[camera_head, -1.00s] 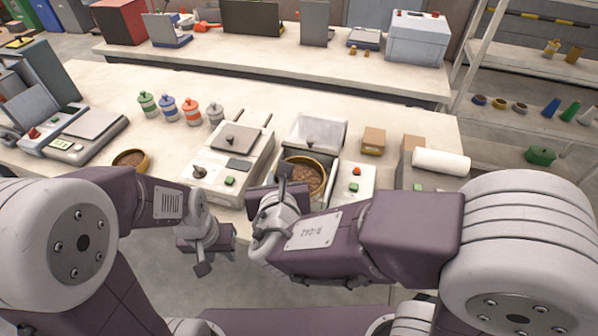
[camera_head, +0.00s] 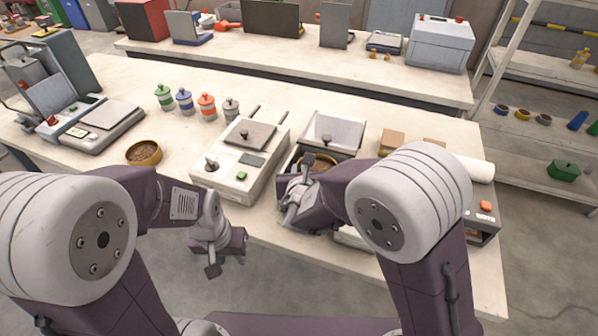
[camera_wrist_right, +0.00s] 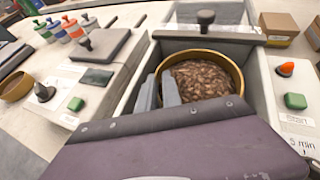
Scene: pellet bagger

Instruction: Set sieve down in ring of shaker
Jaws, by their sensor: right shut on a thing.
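The sieve (camera_wrist_right: 240,72), a round brass-coloured pan full of brown pellets, is inside the open shaker (camera_wrist_right: 262,90) in the right wrist view. My right gripper (camera_wrist_right: 160,91) is shut on the sieve's left wall. In the head view the sieve (camera_head: 318,161) is partly hidden behind my right gripper (camera_head: 298,192), and the shaker shows by its raised lid (camera_head: 334,131). The ring is hidden under the sieve, so I cannot tell whether the sieve rests in it. My left gripper (camera_head: 225,258) hangs apart in front of the bench; its finger gap is unclear.
Left of the shaker stands a device with a grey plate (camera_head: 250,133) and black knob. Another brass pan of pellets (camera_head: 144,152) and several coloured jars (camera_head: 206,106) stand further left. Cardboard boxes (camera_head: 391,142) and a white roll (camera_head: 476,167) are to the right.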

